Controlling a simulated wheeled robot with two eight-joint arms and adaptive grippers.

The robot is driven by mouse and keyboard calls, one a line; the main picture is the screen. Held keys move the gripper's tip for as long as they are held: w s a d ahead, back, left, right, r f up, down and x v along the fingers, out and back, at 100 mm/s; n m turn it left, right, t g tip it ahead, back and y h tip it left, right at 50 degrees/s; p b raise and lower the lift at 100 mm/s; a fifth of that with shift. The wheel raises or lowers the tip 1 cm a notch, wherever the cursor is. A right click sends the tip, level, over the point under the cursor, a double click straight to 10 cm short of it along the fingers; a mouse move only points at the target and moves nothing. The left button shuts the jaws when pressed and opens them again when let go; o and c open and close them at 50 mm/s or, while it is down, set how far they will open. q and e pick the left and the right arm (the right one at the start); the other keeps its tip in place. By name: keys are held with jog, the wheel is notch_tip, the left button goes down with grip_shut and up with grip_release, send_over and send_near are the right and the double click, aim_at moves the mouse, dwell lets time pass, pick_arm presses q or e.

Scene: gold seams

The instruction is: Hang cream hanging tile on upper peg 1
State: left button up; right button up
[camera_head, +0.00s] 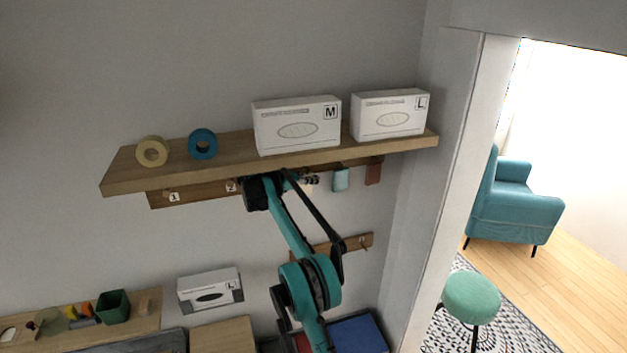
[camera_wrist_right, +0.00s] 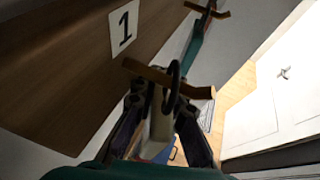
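The cream hanging tile (camera_wrist_right: 160,128) is between the two fingers of my right gripper (camera_wrist_right: 163,112) in the right wrist view, and they are shut on it. Its dark ring (camera_wrist_right: 173,86) overlaps a wooden peg (camera_wrist_right: 145,70) beside the label 1 (camera_wrist_right: 124,27); I cannot tell whether the ring is around the peg. In the head view my right gripper (camera_head: 311,181) is small and partly hidden by my arm, under the shelf at the peg rail (camera_head: 200,193). My left gripper is not in view.
A shelf (camera_head: 225,162) overhangs the rail, bearing two glove boxes (camera_head: 297,128) (camera_head: 390,115) and two tape rolls (camera_head: 152,151) (camera_head: 202,144). A teal tile (camera_head: 340,180) and a red tile (camera_head: 373,173) hang right of my gripper. A lower rail (camera_head: 330,247) is below.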

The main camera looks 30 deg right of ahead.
jog(key=o, duration=0.4)
jog(key=shift+w, duration=0.15)
jog(key=shift+o, duration=0.2)
jog(key=shift+r, duration=0.1)
